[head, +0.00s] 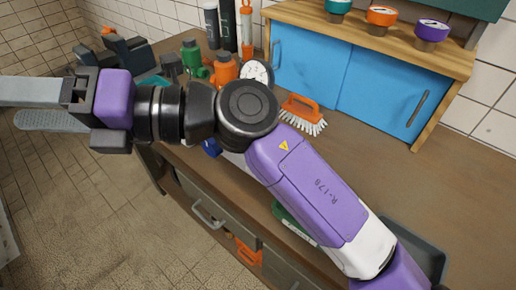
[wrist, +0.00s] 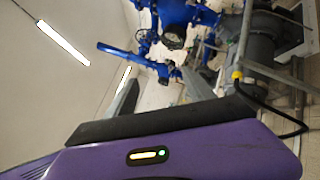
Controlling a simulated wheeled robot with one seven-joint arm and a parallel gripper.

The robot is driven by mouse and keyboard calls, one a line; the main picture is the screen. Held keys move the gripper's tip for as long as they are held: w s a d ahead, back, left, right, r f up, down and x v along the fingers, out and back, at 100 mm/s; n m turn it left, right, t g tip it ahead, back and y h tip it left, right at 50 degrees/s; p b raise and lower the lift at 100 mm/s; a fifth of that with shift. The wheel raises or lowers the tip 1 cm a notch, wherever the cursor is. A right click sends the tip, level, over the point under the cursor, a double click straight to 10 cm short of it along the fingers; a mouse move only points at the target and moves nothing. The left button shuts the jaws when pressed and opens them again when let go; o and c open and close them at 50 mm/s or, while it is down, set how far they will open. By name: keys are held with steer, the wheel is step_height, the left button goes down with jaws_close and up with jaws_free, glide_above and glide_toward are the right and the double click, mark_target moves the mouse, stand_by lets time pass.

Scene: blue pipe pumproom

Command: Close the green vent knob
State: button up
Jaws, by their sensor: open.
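I cannot make out a green vent knob for certain in either view. A green fitting or bottle (head: 191,57) stands on the workbench in the head view, but I cannot tell whether it is a knob. In the wrist view, blue pipework (wrist: 185,25) with a round gauge (wrist: 174,37) and a blue handle (wrist: 120,49) is at the upper middle. My gripper (head: 30,106) is at the far left of the head view, open and empty, off the bench's left end. My purple housing fills the bottom of the wrist view.
The wooden workbench (head: 440,160) holds an orange brush (head: 303,113), an orange bottle (head: 224,69) and a white gauge (head: 258,72). Blue cabinet doors (head: 375,85) are behind. Tiled floor (head: 70,200) is clear at lower left. Grey pipes (wrist: 265,45) stand right in the wrist view.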

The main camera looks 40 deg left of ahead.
steer(key=w+a+f+n+t+h, duration=0.25)
steer(key=w+f+t+h, duration=0.5)
steer(key=f, duration=0.45)
steer(key=w+d+f+t+h, duration=0.1)
steer(key=w+d+t, duration=0.1)
steer(key=w, duration=0.5)
steer(key=w+d+f+t+h, duration=0.1)
steer(key=w+d+t+h, duration=0.1)
steer(key=w+d, duration=0.3)
steer(key=w+d+f+t+h, duration=0.1)
steer(key=w+d+t, duration=0.3)
steer(key=w, duration=0.5)
steer(key=shift+w+d+m+t+h+b, duration=0.1)
steer(key=shift+w+m+t+h+b, duration=0.15)
steer(key=shift+h+b, duration=0.2)
steer(key=shift+d+f, duration=0.15)
steer(key=shift+d, duration=0.05)
steer(key=shift+s+f, duration=0.1)
steer(key=shift+f, duration=3.65)
